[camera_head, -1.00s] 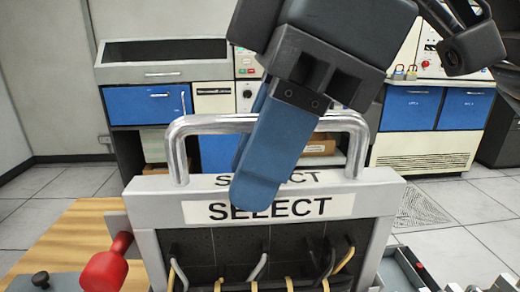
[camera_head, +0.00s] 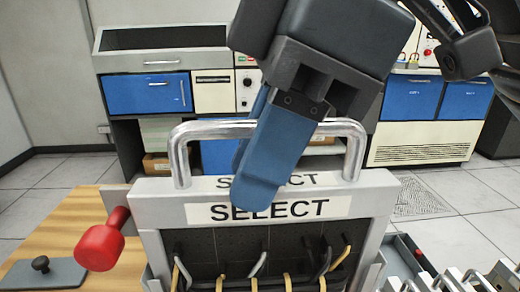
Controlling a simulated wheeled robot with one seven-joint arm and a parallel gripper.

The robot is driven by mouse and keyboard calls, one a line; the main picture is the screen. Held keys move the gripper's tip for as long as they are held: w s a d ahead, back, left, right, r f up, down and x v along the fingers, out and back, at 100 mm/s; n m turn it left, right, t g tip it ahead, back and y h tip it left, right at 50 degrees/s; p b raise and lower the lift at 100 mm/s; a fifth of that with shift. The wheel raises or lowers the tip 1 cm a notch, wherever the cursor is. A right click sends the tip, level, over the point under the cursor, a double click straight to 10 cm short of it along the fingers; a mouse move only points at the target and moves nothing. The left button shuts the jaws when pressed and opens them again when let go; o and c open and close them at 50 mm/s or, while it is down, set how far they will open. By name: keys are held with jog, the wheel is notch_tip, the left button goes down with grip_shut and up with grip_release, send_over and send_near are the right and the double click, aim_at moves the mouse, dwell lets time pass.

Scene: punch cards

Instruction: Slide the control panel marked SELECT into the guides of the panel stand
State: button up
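The SELECT control panel (camera_head: 360,208) stands upright in the centre, a grey-framed panel with a white SELECT label, dark face and several yellow, grey and black cables. A second SELECT label shows on its top edge. My gripper (camera_head: 256,185) comes from above, its blue fingers on either side of the panel's metal handle (camera_head: 215,130), and appears shut on it. A red knob (camera_head: 100,248) on a short shaft is at the panel's left side. Grey metal beside the panel's lower right edge (camera_head: 372,272) may be part of the stand. The guides and panel's lower end are not clearly visible.
A wooden table top (camera_head: 75,222) lies at left, with a grey plate bearing a black knob (camera_head: 40,265). A grey tray (camera_head: 405,250) and several pale slotted parts (camera_head: 450,282) are at lower right. Blue-and-white cabinets (camera_head: 145,98) stand behind, across open tiled floor.

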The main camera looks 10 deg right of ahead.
jog(key=o, duration=0.5)
jog(key=shift+f, duration=0.1)
jog(key=shift+p+v, duration=0.4)
jog(key=shift+v, duration=3.6)
